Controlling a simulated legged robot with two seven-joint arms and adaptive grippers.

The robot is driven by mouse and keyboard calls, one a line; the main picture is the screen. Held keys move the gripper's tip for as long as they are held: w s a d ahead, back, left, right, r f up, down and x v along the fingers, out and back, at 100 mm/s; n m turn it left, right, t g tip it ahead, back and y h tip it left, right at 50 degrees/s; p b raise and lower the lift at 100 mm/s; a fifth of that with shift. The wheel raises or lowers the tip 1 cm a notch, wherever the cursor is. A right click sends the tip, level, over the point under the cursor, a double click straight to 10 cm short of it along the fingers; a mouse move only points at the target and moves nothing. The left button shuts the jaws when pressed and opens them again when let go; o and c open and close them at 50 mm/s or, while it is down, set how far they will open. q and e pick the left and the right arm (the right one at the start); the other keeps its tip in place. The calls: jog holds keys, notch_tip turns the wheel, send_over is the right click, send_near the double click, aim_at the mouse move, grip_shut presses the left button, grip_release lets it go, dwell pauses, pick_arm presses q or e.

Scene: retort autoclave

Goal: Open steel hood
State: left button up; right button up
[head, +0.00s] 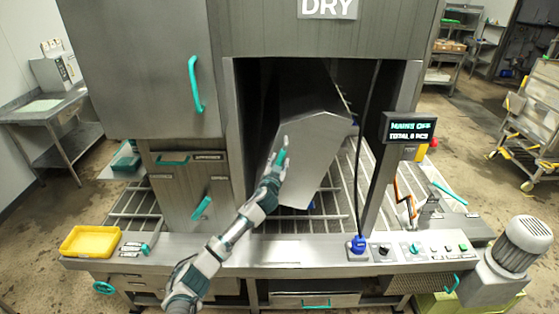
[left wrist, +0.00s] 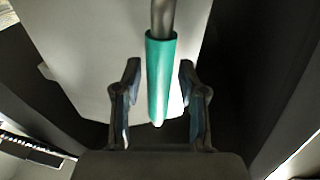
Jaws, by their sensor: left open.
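The steel hood (head: 316,122) is a grey faceted cover inside the machine's central opening, above a barred rack. A teal handle (left wrist: 160,75) on a metal rod stands out in front of the hood in the left wrist view. My left gripper (head: 281,150) is at the hood's left front side in the head view. In the left wrist view its two dark fingers are open, one on each side of the teal grip, with gaps between. The gripper and arm partly cover the handle in the head view. My right gripper is not in view.
A control panel ledge (head: 290,252) runs along the front below the opening. A black cable (head: 368,130) hangs down the opening's right side to a blue plug (head: 358,244). A display (head: 409,128) juts out at right. A yellow tray (head: 90,241) sits at left.

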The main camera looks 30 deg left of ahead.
pick_arm(q)
jog(key=shift+w, duration=0.25)
